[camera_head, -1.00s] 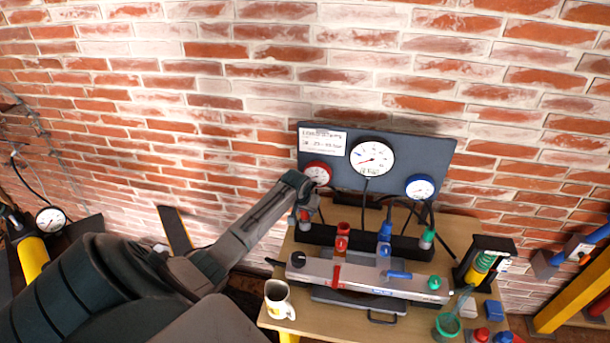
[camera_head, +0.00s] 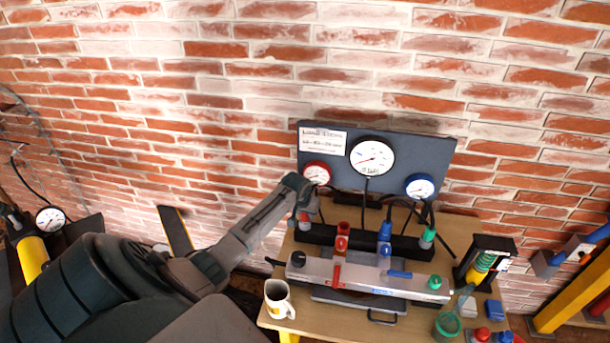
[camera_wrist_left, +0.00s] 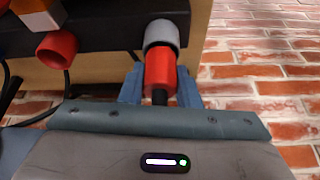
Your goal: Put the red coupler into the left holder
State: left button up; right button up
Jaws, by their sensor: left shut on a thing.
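My left gripper (camera_wrist_left: 160,88) is shut on the red coupler (camera_wrist_left: 160,68), whose body shows between the blue-grey fingers in the left wrist view. The coupler's far end meets a grey ring-shaped holder (camera_wrist_left: 161,34) at the end of a black bar; how deep it sits in the ring I cannot tell. In the head view the left gripper (camera_head: 305,203) is above the left end of the black bar (camera_head: 322,235), and it largely hides the coupler. My right gripper is not in view.
Red (camera_head: 342,237), blue (camera_head: 384,236) and green (camera_head: 427,238) fittings stand along the bar. A silver manifold (camera_head: 350,275) lies in front, with a mug (camera_head: 277,299) at the front left. A gauge panel (camera_head: 410,160) stands close behind.

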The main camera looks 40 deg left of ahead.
pick_arm(q)
jog(key=shift+f, duration=0.1)
jog(key=o, duration=1.5)
jog(key=shift+o, duration=0.2)
notch_tip(320, 180, up, 3)
jog(key=p, duration=0.2)
jog(key=shift+p, duration=0.4)
jog(key=shift+r, duration=2.55)
jog(key=shift+f, duration=0.1)
